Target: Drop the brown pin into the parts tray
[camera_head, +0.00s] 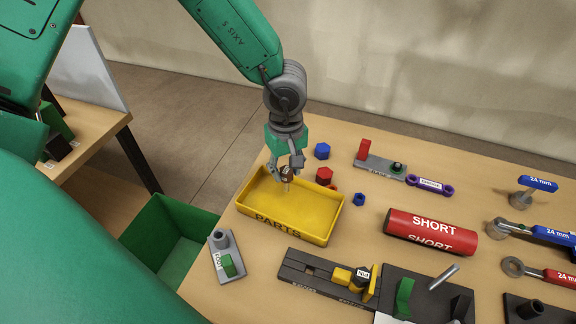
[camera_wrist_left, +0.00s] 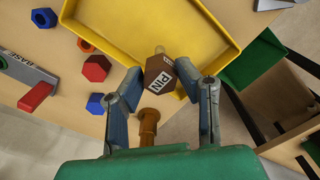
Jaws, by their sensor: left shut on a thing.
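The brown pin (camera_wrist_left: 160,75) has a hexagonal head with a white "PIN" label. My left gripper (camera_wrist_left: 162,90) is shut on it. In the head view the left gripper (camera_head: 287,170) holds the pin (camera_head: 287,174) over the back left part of the yellow parts tray (camera_head: 257,224), with the shank pointing down. The tray also shows in the left wrist view (camera_wrist_left: 110,48). Its visible floor is empty. I cannot tell how far the pin is above the floor. My right gripper is not in view.
A green bin (camera_head: 170,235) stands below the table's left edge. A grey "POST" block (camera_head: 226,258) sits left of the tray. A red "SHORT" cylinder (camera_head: 431,232) lies to the right.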

